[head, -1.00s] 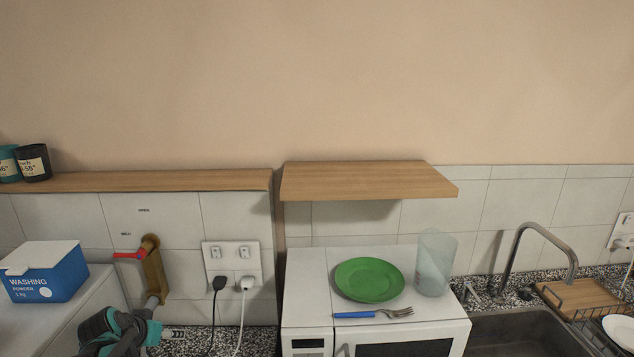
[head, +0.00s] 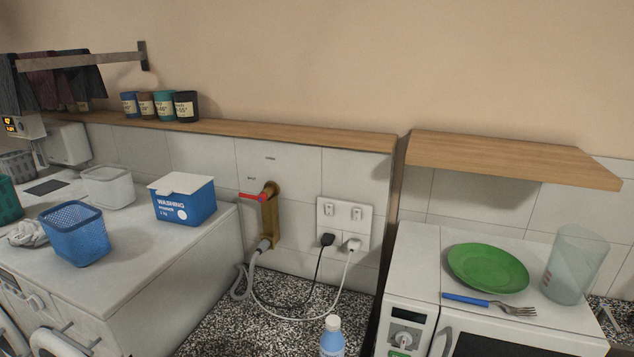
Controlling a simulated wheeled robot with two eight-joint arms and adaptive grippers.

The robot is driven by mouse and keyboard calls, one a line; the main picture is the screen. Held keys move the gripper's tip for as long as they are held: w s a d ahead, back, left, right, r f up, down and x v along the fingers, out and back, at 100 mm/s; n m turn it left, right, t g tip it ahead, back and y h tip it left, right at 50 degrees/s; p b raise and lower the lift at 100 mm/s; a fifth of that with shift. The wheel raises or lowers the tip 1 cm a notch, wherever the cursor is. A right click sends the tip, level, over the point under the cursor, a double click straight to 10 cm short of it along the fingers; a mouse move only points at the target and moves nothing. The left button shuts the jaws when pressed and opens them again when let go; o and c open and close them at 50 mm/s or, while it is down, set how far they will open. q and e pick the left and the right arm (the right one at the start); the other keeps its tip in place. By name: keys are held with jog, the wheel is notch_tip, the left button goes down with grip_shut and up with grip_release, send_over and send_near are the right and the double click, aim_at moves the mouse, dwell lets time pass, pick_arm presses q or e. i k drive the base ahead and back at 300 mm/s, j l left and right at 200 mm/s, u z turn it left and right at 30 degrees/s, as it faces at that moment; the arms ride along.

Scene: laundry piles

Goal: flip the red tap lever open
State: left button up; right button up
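The red tap lever (head: 252,197) sits on a brass tap (head: 269,215) fixed to the tiled wall. The lever points left from the tap's top, roughly level. A grey hose (head: 258,250) runs down from the tap's lower end. Small dark labels are on the tiles above and left of the lever; they are too small to read now. Neither of my grippers shows in the head view.
A washing powder box (head: 185,203) and a blue basket (head: 76,235) stand on the white machine left of the tap. A socket panel (head: 344,222) with two plugged cables is to the right. A bottle (head: 332,338) stands on the speckled counter below. A wooden shelf (head: 250,136) runs above.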

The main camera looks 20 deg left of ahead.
aim_at(260, 198)
jog(key=u, duration=1.25)
jog(key=i+j+u, duration=0.2)
jog(key=j+u, duration=0.3)
jog(key=i+j+u, duration=0.3)
jog(key=u, duration=0.15)
